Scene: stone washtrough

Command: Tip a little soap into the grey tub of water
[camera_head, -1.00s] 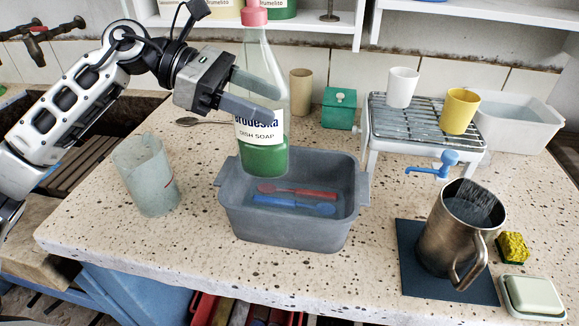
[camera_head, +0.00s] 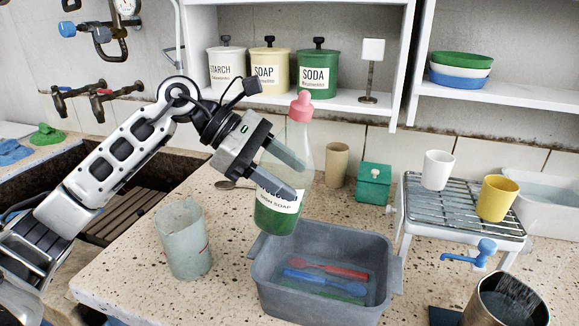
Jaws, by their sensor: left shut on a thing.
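The dish soap bottle (camera_head: 278,215) is clear, with green liquid low inside, a white label and a pink cap. My left gripper (camera_head: 297,181) is shut on its middle, with the fingers across the front of it. The bottle leans slightly, its cap to the right, and the cap is at the top. Its base is by the back left rim of the grey tub (camera_head: 262,284); I cannot tell its exact height above the rim. The tub holds water, with a red utensil (camera_head: 330,267), a blue one (camera_head: 312,281) and a green streak in it. My right gripper is not in view.
A cloudy jug (camera_head: 183,240) stands left of the tub. A beige cup (camera_head: 336,165) and green box (camera_head: 373,183) stand behind it. A rack (camera_head: 455,216) with white and yellow cups is at right, above a blue tap.

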